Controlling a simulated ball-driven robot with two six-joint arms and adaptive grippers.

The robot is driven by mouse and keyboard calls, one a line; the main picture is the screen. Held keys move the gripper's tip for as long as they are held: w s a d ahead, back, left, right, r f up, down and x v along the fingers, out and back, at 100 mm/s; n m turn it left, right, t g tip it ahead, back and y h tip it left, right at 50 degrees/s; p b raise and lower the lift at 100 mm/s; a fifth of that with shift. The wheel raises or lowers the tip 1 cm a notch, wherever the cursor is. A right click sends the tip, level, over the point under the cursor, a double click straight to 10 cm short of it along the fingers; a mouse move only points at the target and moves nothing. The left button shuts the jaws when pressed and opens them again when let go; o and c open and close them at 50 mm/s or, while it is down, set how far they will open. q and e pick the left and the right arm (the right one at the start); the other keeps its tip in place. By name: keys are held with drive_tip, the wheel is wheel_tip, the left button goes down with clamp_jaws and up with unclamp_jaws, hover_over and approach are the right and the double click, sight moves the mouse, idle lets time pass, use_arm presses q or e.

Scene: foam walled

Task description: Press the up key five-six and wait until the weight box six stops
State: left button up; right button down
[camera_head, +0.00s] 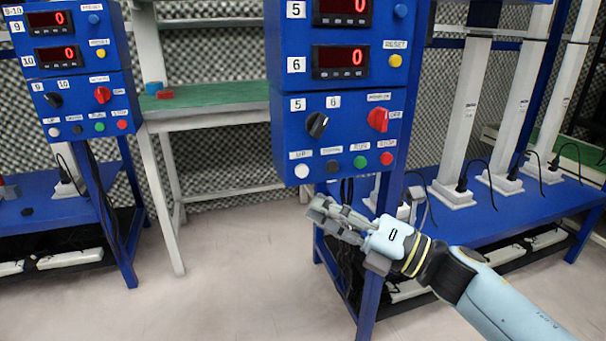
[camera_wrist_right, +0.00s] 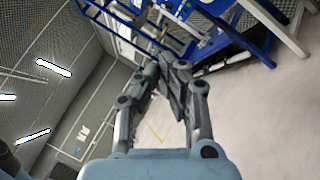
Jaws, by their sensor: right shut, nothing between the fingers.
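The blue control panel for five and six (camera_head: 345,120) stands in the middle of the head view. Its white up key (camera_head: 301,171) is at the lower left of the panel, under a label reading UP. Beside it are a dark key (camera_head: 332,167), a green key (camera_head: 360,162) and a red stop key (camera_head: 386,158). The counter for six (camera_head: 341,61) reads 0. My right gripper (camera_head: 318,210) is shut and empty, below the up key and apart from it. It also shows shut in the right wrist view (camera_wrist_right: 165,65). My left gripper is not in view. I cannot tell which box is weight box six.
A similar blue panel for nine and ten (camera_head: 80,85) stands at the left. A green-topped table (camera_head: 215,108) with small blue and red objects is behind. A blue bench (camera_head: 510,205) with white columns and cables is at the right. Floor is clear in front.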

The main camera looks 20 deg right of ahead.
sight(302, 171)
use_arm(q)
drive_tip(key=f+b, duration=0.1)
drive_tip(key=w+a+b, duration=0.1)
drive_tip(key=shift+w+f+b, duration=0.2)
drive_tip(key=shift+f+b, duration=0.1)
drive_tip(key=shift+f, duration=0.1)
use_arm(e)
drive_tip(key=w, duration=0.7)
drive_tip(key=shift+w, duration=0.2)
drive_tip(key=shift+a, duration=0.1)
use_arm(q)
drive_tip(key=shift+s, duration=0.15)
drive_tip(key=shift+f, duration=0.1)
use_arm(e)
drive_tip(key=shift+w, duration=0.1)
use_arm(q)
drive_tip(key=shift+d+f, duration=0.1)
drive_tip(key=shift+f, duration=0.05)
use_arm(e)
drive_tip(key=shift+w, duration=0.35)
